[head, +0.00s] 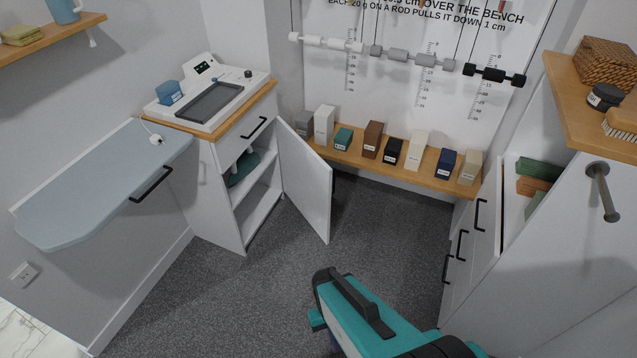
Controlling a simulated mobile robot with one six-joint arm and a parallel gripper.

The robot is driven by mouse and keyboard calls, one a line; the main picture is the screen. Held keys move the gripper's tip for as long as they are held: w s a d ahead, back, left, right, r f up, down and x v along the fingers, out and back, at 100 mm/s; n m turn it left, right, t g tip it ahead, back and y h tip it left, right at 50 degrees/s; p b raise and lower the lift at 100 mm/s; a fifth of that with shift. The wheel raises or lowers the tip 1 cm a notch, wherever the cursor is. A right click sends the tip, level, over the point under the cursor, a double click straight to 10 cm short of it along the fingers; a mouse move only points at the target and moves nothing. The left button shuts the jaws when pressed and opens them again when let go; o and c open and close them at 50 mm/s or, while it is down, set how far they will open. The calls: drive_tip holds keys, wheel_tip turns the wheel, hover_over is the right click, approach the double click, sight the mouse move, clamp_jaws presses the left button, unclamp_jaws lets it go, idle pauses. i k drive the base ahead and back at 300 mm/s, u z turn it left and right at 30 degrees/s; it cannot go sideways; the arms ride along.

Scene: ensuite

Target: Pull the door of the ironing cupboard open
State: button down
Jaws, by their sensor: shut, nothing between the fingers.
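The white ironing cupboard (228,193) stands against the left wall, under a wooden top. Its door (306,182) is swung wide open on the right, and its inner face and free edge show. Inside are shelves (262,181), and a dark teal object (241,168), perhaps an iron, sits on the upper one. A black bar handle (254,127) is on the drawer front above the opening. No handle shows on the door from this side. My teal and black arm is at the bottom, apart from the door. No gripper fingers can be made out.
A pale blue ironing board (105,185) with a black handle juts out left of the cupboard. A low wooden bench (400,170) with several boxes is at the back. White drawers (470,245) stand right. Grey carpet (270,290) is clear before the door.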

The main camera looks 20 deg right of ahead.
sight(307, 181)
drive_tip(key=u, duration=1.75)
drive_tip(key=i, duration=0.8)
drive_tip(key=z, duration=0.4)
